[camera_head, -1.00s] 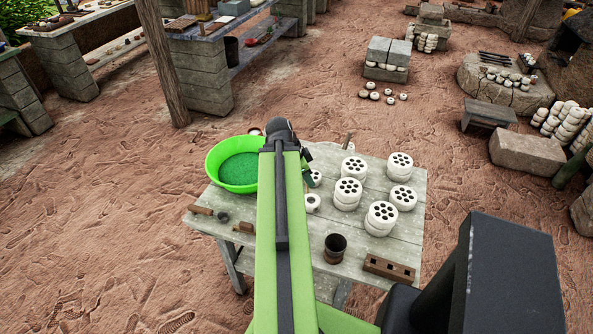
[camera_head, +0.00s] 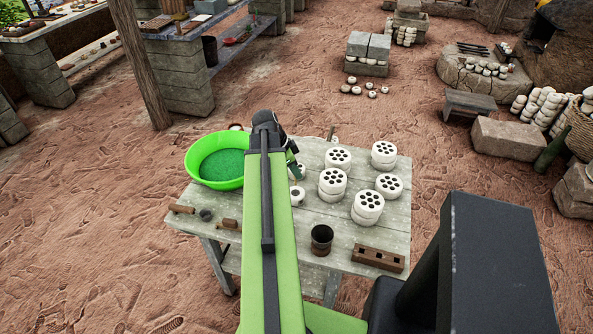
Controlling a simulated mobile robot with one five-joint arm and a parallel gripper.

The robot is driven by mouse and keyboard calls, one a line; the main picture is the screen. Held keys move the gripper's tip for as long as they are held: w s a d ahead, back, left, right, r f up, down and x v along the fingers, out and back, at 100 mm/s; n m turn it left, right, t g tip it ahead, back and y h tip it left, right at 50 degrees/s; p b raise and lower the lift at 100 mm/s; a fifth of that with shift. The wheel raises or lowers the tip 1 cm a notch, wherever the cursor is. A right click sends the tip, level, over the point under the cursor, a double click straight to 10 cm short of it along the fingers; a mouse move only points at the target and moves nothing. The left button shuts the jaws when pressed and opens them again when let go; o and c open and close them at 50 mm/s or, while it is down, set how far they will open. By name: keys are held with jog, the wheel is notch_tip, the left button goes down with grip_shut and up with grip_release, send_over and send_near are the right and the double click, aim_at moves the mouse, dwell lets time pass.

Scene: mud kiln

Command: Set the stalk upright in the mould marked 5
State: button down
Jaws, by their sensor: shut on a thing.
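My gripper (camera_head: 294,165) is over the far middle of the grey table (camera_head: 262,205), just right of the green bowl, and mostly hidden behind my arm. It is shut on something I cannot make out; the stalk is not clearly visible. Several white round blocks with dark holes in their tops (camera_head: 332,183) stand on the right half of the table, some of them stacked. I can read no number on any of them, so I cannot tell which thing is the mould marked 5.
The green bowl (camera_head: 216,158) is at the table's far left. A dark cup (camera_head: 321,238) and a brown block with square holes (camera_head: 378,258) are near the front edge. A white piece with a dark hole (camera_head: 297,195) lies beside my arm. Small brown pieces (camera_head: 182,209) lie at left.

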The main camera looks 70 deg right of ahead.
jog(key=shift+f+b, duration=2.65)
jog(key=shift+f, duration=0.4)
jog(key=shift+f+b, duration=0.55)
jog(key=c, duration=1.4)
grip_release()
jog(key=shift+o, duration=1)
notch_tip(320, 180, up, 7)
jog(key=p, duration=0.7)
jog(key=shift+r, duration=0.1)
